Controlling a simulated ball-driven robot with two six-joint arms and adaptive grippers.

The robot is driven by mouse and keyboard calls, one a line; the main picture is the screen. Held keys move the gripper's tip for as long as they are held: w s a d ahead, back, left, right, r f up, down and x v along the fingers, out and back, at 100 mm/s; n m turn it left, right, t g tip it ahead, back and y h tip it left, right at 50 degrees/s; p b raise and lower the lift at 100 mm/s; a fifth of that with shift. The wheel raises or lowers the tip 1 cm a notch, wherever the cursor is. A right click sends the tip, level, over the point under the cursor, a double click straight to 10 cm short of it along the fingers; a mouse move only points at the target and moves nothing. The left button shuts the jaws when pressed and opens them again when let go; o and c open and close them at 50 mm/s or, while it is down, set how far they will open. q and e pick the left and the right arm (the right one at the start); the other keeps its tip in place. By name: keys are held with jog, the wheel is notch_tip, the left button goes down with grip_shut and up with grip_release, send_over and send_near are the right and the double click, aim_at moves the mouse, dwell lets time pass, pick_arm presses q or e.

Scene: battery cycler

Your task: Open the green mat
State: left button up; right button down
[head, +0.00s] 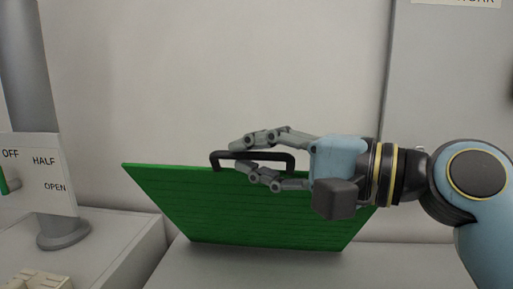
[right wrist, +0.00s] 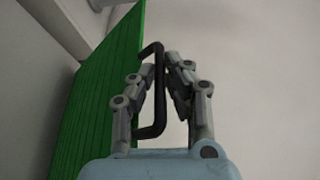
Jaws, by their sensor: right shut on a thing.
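The green mat (head: 300,222) is a ribbed green panel standing tilted up from the grey surface, its lower edge near that surface. A black handle (head: 215,157) is fixed along its upper edge. My right gripper (head: 240,155) comes in from the right and its fingers are closed around the handle's bar. In the right wrist view the black handle (right wrist: 158,90) stands between the two fingers, and the green mat (right wrist: 95,110) shows to its left. The gripper hides part of the mat's upper right. My left gripper is not in view.
A grey post (head: 62,232) with a sign (head: 42,175) reading OFF, HALF and OPEN stands on a grey block at the left. Pale blocks (head: 35,280) lie at the lower left. A grey wall and panel (head: 450,80) rise behind. The space above the mat is clear.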

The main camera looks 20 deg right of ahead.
jog(key=c, duration=1.4)
grip_release()
